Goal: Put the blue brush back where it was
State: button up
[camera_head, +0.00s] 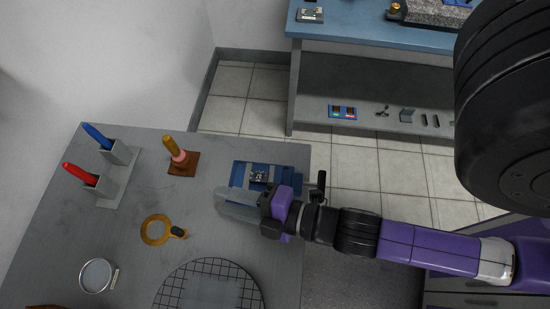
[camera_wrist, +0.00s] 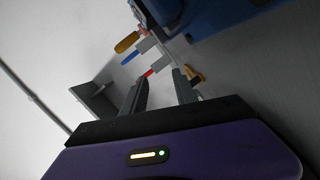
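The blue brush (camera_head: 97,136) appears as a blue handle, tilted, in a grey holder (camera_head: 120,152) at the table's upper left. A red handle (camera_head: 80,174) leans in a similar holder (camera_head: 103,187) beside it. In the wrist view the blue handle (camera_wrist: 130,58) and the red handle (camera_wrist: 150,73) show beyond my fingers. My gripper (camera_head: 222,201) is over the table's right part, well to the right of the holders, beside a blue fixture (camera_head: 240,172). Its fingers (camera_wrist: 162,78) are apart with nothing held between them. The lower ends of both brushes are hidden.
A brown block with an orange-handled tool (camera_head: 172,146) stands between holders and gripper. A yellow ring magnifier (camera_head: 157,229), round dish (camera_head: 96,275) and black wire grid (camera_head: 208,290) lie nearer. A blue-topped bench (camera_head: 380,30) stands behind. Table between the holders and ring is clear.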

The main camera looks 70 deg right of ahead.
jog(key=s+d+r+m, duration=0.3)
jog(key=s+r+m, duration=0.1)
jog(key=s+m, duration=0.6)
jog(key=m, duration=0.3)
jog(key=shift+s+d+r+m+g, duration=0.15)
jog(key=shift+s+m+g, duration=0.15)
jog(key=shift+m, duration=0.1)
